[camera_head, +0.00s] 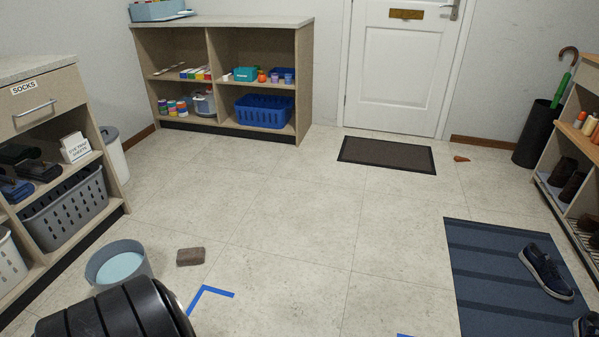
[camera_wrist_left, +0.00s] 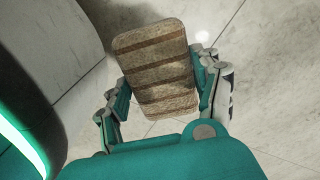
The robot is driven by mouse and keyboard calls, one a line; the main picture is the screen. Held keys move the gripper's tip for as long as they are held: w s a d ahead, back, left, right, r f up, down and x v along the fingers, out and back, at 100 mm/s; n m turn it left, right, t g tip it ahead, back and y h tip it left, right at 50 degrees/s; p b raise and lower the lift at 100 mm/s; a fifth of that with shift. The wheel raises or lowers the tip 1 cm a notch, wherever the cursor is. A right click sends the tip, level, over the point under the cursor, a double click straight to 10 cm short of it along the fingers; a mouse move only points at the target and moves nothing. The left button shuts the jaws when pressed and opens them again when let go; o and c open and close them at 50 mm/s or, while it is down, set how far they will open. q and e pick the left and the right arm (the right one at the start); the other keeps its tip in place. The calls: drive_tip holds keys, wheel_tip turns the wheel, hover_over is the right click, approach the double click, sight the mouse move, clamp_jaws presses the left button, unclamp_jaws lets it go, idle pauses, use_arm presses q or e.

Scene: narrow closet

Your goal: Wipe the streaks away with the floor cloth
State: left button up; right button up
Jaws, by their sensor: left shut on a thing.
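In the left wrist view my left gripper (camera_wrist_left: 165,100) is shut on a tan block-like folded cloth (camera_wrist_left: 155,65) with brown stripes, between its teal fingers. The pale tiled floor lies beyond it. In the head view that gripper does not show; only a black ribbed part of my own body is at the bottom left. A brown block-shaped thing (camera_head: 190,256) lies on the floor beside the bucket; I cannot tell if it is a separate thing from the held cloth. I make out no clear streaks on the floor. My right gripper is not in view.
A grey bucket (camera_head: 121,268) with pale blue water stands at left. Blue tape corners (camera_head: 209,294) mark the floor. A dark striped mat (camera_head: 480,290) with shoes lies at right, a doormat (camera_head: 388,154) by the door. Shelves line both sides; the middle floor is clear.

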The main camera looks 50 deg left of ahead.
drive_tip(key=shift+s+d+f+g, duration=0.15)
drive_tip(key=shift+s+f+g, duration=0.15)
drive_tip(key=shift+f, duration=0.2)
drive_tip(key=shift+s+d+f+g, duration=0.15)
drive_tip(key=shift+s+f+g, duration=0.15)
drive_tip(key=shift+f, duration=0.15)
